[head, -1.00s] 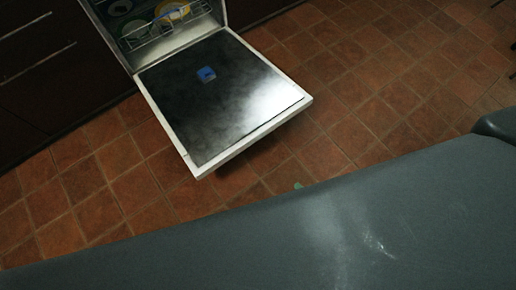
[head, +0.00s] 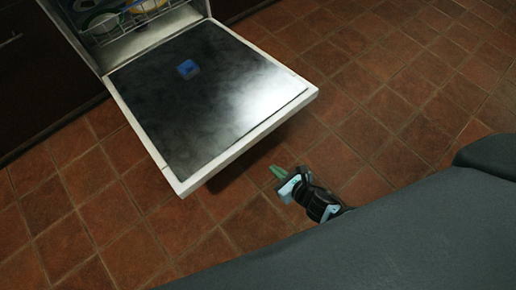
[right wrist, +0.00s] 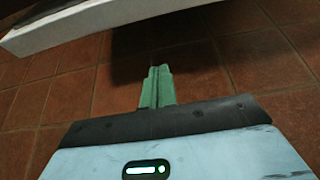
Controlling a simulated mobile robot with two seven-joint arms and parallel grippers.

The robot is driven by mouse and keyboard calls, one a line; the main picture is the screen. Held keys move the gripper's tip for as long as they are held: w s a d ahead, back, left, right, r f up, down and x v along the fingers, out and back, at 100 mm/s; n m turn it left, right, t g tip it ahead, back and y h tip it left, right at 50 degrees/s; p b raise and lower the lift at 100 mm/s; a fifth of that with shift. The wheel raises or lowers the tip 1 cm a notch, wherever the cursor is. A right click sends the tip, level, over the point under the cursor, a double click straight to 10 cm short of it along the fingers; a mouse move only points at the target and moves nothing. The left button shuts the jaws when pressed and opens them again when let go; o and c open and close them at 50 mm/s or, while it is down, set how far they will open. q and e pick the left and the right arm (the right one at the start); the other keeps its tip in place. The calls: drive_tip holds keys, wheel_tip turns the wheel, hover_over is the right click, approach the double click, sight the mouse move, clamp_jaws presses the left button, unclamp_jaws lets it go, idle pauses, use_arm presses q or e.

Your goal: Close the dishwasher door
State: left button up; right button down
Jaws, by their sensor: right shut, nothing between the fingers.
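The dishwasher door (head: 215,100) is folded down open, with a dark inner panel, a white rim and a blue detergent cup (head: 188,69). My right gripper (head: 276,171), with green fingers, is below and to the right of the door's front edge in the head view. It is shut and empty, apart from the door. In the right wrist view the fingers (right wrist: 157,86) are together in the middle, and the door's white edge (right wrist: 75,22) crosses the upper left. My left gripper is not in view.
The dishwasher rack (head: 125,15) with several dishes shows inside the opening at the top left. Dark cabinets (head: 35,90) stand to its left. The tiled floor (head: 400,110) is clear to the right of the door.

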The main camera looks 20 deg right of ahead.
drive_tip(key=w+a+b, duration=0.2)
drive_tip(key=w+a, duration=0.1)
drive_tip(key=w, duration=0.5)
drive_tip(key=shift+w+f, duration=0.25)
drive_tip(key=shift+w, duration=0.15)
drive_tip(key=shift+a, duration=0.1)
